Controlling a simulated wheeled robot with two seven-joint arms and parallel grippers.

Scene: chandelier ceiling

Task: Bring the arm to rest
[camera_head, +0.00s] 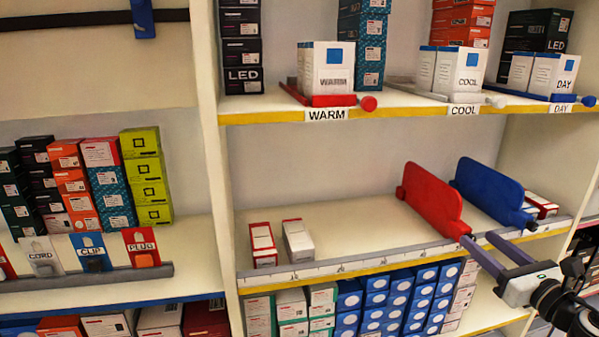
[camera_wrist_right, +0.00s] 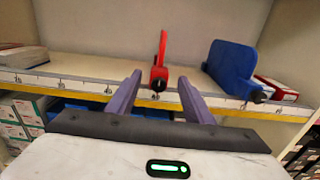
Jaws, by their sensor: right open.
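My right gripper (camera_head: 490,246) is in front of the middle shelf's front edge at the right, with its two purple fingers apart and nothing between them. In the right wrist view the open fingers (camera_wrist_right: 157,92) point at the shelf, and the red divider (camera_wrist_right: 160,65) shows beyond the gap between them. In the head view the red divider (camera_head: 432,200) stands upright on the shelf, close to the fingertips; I cannot tell whether they touch. The blue divider (camera_head: 490,190) stands to its right and also shows in the right wrist view (camera_wrist_right: 232,72). My left gripper is not in view.
The middle shelf (camera_head: 350,225) has two small boxes (camera_head: 280,243) at its left and a clear stretch up to the red divider. The upper shelf holds labelled white boxes (camera_head: 326,70).

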